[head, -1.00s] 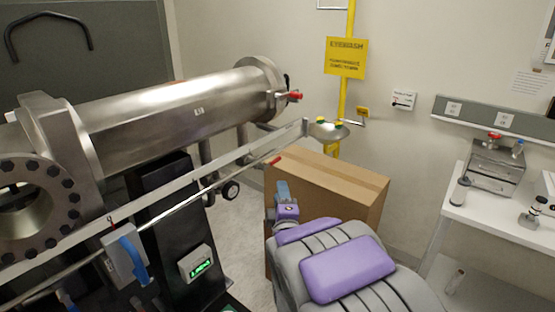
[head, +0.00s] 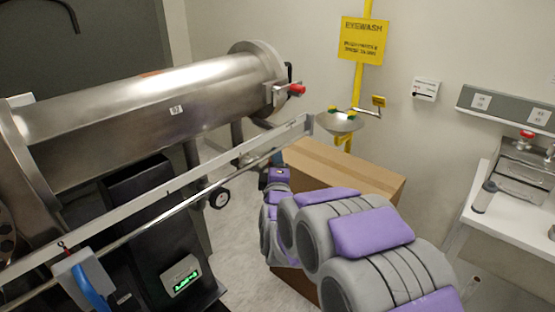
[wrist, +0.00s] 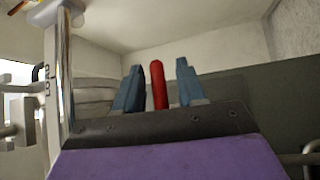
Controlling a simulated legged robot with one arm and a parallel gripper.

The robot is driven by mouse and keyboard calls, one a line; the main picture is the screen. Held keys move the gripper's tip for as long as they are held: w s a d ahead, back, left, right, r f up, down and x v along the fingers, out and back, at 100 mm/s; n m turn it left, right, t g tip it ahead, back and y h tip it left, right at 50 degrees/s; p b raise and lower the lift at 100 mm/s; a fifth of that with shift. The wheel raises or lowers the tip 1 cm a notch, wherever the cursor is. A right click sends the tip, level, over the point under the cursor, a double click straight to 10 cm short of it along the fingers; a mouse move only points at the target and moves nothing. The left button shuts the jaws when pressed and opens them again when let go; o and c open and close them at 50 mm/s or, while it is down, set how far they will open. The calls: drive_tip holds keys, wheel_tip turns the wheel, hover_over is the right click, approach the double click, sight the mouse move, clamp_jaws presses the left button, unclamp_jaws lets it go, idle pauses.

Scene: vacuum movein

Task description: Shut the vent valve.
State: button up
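My gripper (head: 277,160) is at the right end of the metal rail, in front of the big steel chamber. In the wrist view its two blue-grey fingers (wrist: 158,88) are apart. An upright red handle (wrist: 158,84) shows between them, with a small gap on each side. I cannot tell its depth or whether it touches a finger. In the head view that spot is hidden by my gripper. Another red-tipped handle (head: 297,90) is on the chamber's end flange. No label shows which one is the vent valve.
The steel chamber (head: 150,105) and its rail (head: 180,187) fill the left. A cardboard box (head: 345,172) stands behind my arm. An eyewash basin (head: 340,122) is beyond the rail's end. A white bench (head: 490,215) is at the right. A blue-handled box (head: 85,280) hangs lower left.

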drive_tip(key=shift+a, duration=0.2)
drive_tip(key=shift+c, duration=0.4)
drive_tip(key=shift+c, duration=0.8)
clamp_jaws()
